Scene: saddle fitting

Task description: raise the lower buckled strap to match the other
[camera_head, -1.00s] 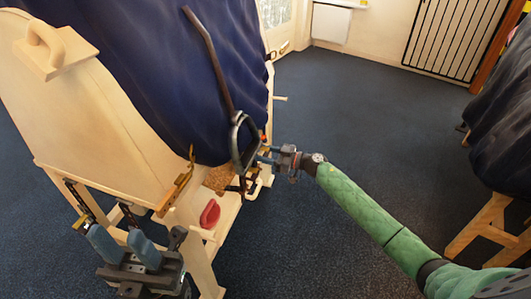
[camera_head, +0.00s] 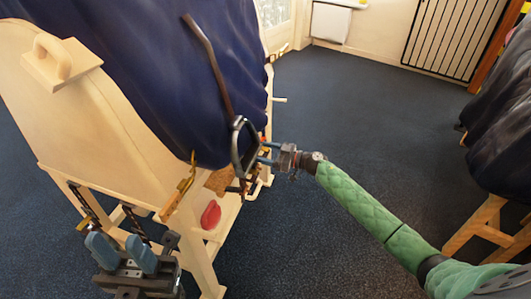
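Two dark straps with holes hang under the left side of the pale wooden stand: a left strap (camera_head: 88,206) and a right strap (camera_head: 136,222). A small gold buckle (camera_head: 82,225) shows low on the left strap; the right strap's lower end is hidden behind my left gripper. My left gripper (camera_head: 120,250) points up below the straps, its blue-grey fingers apart and empty. My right gripper (camera_head: 262,153) is beside the metal stirrup (camera_head: 238,160), with its fingers apart; contact with the stirrup cannot be told.
The wooden stand (camera_head: 75,120) carries a dark blue cover (camera_head: 150,65). A brown strap (camera_head: 208,60) runs down to the stirrup. A red object (camera_head: 211,214) sits by the stand's leg. Another covered stand is at right. The blue floor (camera_head: 350,110) between is clear.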

